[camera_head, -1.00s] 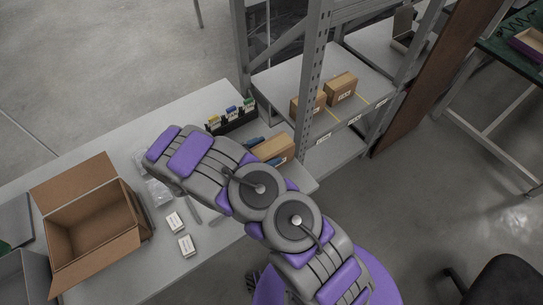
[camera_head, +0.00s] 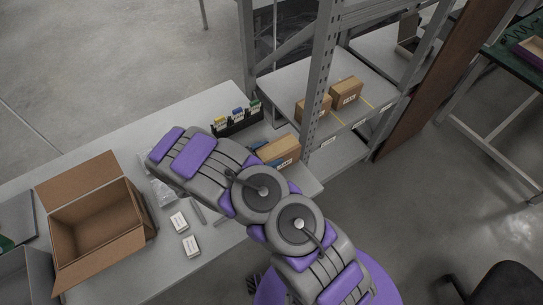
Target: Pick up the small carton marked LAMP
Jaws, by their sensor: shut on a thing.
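My gripper does not show in the body camera view. My grey and purple arm reaches up from the bottom, bends at two round joints, and runs left over the table, hiding what lies under it. A small brown carton with a pale label (camera_head: 286,147) shows just past the arm, beside the shelf post, with blue parts around it. Two more small labelled cartons stand on the shelf: a left one (camera_head: 309,110) partly behind the post and a right one (camera_head: 347,92). The label words are too small to read, so I cannot tell which is LAMP.
An open brown box (camera_head: 95,225) stands on the grey table (camera_head: 120,155). Two small white packs (camera_head: 185,234) lie beside it. A black rack with coloured items (camera_head: 236,124) stands behind my arm. The metal shelf post (camera_head: 323,75) rises near the cartons. A dark chair is at lower right.

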